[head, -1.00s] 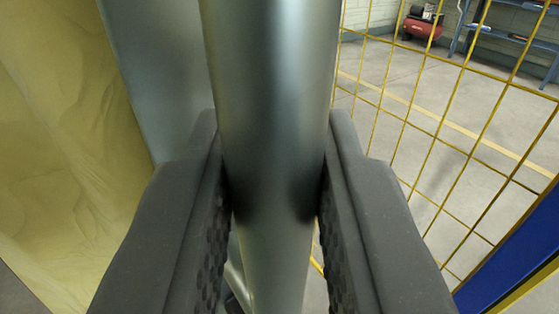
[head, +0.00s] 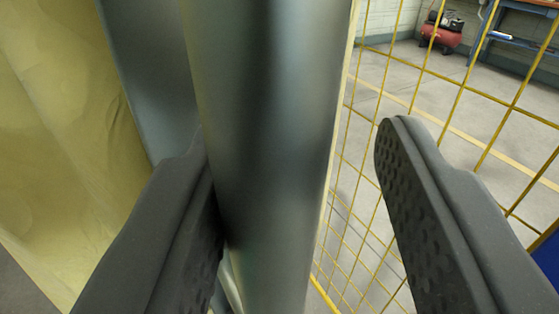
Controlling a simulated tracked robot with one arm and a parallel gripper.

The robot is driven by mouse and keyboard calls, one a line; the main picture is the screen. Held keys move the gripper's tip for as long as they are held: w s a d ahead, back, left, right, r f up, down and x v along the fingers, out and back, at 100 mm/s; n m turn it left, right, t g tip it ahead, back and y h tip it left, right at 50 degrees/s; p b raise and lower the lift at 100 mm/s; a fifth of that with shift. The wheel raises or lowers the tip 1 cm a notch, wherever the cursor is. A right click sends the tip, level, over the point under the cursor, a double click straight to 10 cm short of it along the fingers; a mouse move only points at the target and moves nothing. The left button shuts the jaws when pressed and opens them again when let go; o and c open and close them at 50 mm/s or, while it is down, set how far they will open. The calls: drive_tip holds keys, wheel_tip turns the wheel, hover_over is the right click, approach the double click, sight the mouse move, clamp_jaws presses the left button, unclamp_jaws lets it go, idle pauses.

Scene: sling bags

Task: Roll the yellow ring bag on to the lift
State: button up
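A large yellow fabric bag (head: 50,120) with creases fills the left side of the head view; only part of it shows, and I see no ring on it. My gripper (head: 295,140) is open around a thick grey metal tube (head: 275,110) that runs top to bottom through the view. The left finger lies against or very close to the tube. The right finger stands clear of it, with a wide gap. I cannot pick out the lift for certain.
A flat grey metal surface (head: 150,75) stands between bag and tube. A yellow wire mesh fence (head: 425,72) stands to the right. Beyond it are open concrete floor, a red compressor (head: 440,36) and a blue workbench (head: 530,14). A blue part (head: 549,256) shows at the right edge.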

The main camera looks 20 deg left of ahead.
drive_tip(key=shift+o, duration=0.2)
drive_tip(key=shift+d, duration=0.3)
drive_tip(key=shift+a+f, duration=0.1)
drive_tip(key=shift+a, duration=0.1)
drive_tip(key=shift+a, duration=0.1)
drive_tip(key=b+v, duration=0.2)
drive_tip(key=v, duration=1.1)
drive_tip(key=shift+s, duration=0.4)
drive_tip(key=shift+f, duration=0.15)
